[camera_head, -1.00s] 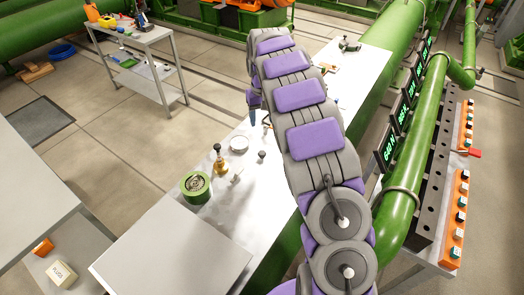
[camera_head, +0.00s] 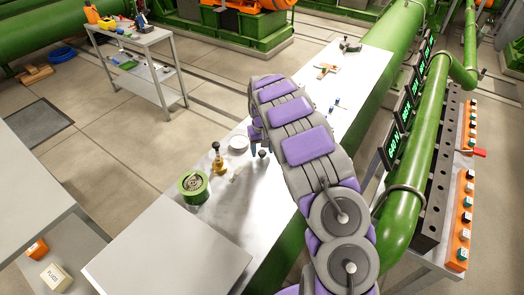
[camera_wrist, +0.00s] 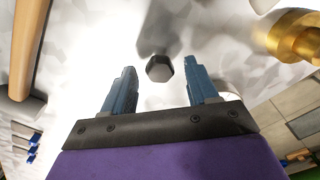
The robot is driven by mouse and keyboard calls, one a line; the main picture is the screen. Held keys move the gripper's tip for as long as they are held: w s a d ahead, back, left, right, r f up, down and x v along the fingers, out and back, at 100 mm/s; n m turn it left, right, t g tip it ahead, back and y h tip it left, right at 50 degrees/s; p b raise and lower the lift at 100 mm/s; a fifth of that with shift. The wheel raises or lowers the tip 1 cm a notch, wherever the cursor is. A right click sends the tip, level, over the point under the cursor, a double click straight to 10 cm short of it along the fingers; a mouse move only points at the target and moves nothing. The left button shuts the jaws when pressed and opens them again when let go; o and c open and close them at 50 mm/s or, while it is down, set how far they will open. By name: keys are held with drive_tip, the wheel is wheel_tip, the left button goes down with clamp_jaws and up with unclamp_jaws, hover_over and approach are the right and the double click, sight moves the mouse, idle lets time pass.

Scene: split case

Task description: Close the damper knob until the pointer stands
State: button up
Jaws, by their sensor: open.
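A small dark knob (camera_head: 262,153), which may be the damper knob, stands on the white bench top (camera_head: 228,205). In the wrist view a dark hexagonal knob (camera_wrist: 159,68) lies just ahead of the fingertips, about midway between them. No pointer can be made out on it. My gripper (camera_wrist: 162,82) is open and empty, its two blue-grey fingers apart. In the head view my gripper (camera_head: 258,146) is low over the bench right by the knob, partly hidden by my arm.
A white disc (camera_head: 239,143) lies close by. A green pipe and lit displays (camera_head: 393,146) run along the right side.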

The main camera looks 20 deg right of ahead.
drive_tip(key=shift+f, duration=0.2)
drive_tip(key=c, duration=1.1)
